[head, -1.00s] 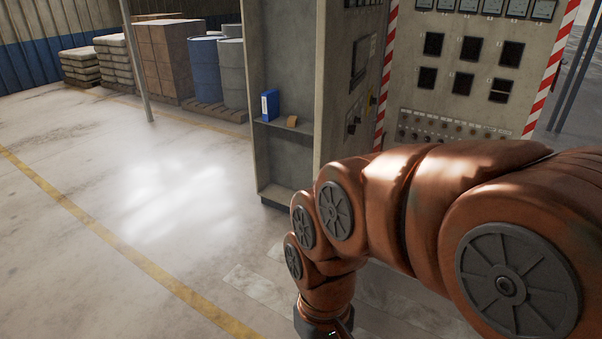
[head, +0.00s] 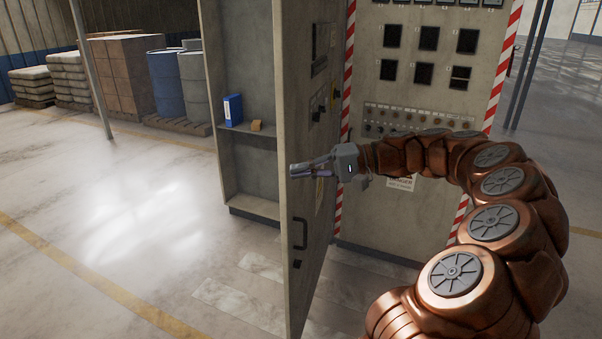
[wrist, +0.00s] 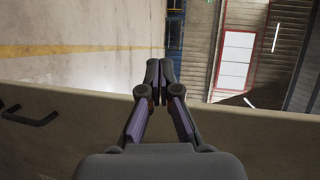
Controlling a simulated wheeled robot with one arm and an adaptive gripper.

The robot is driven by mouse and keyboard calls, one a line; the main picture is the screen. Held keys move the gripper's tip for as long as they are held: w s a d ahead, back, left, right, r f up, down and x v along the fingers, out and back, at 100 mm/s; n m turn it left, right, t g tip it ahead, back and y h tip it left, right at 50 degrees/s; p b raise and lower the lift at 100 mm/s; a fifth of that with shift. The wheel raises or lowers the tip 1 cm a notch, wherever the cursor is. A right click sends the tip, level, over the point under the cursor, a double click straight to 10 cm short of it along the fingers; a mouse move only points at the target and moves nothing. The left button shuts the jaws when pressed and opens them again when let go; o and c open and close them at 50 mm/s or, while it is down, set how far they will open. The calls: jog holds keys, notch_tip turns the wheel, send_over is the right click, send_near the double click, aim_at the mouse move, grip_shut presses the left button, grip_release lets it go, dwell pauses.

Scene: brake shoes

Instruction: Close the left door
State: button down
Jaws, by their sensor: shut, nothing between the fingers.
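The left door (head: 304,265) of the cabinet is swung open, its free edge toward me. A dark handle (head: 301,233) is on its right-hand face, low down. My gripper (head: 295,170) is shut and empty, level across the door's right-hand face above the handle, its tips at the free edge. I cannot tell whether it touches the door. In the wrist view the door (wrist: 265,130) spans the lower part, and the fingertips (wrist: 158,72) reach past its edge. The handle (wrist: 30,117) shows at the left.
The cabinet's open compartment (head: 250,175) holds a blue binder (head: 233,109) and a small brown box (head: 256,126) on a shelf. A control panel (head: 420,90) with striped edges stands right of the door. Floor (head: 130,220) on the left is clear. Barrels (head: 165,82) stand behind.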

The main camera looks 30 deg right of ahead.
aim_at(290, 161)
jog(key=s+d+f+m+t+h+b, duration=0.1)
jog(key=d+f+m+t, duration=0.15)
jog(key=d, duration=0.45)
jog(key=s+d+f+m+t+h, duration=0.1)
jog(key=d+t, duration=0.2)
jog(key=d, duration=0.5)
jog(key=x, duration=0.4)
jog(key=p+x, duration=0.1)
jog(key=x, duration=0.9)
jog(key=shift+s+a+r, duration=0.1)
jog(key=shift+s+a, duration=0.15)
jog(key=shift+a, duration=0.15)
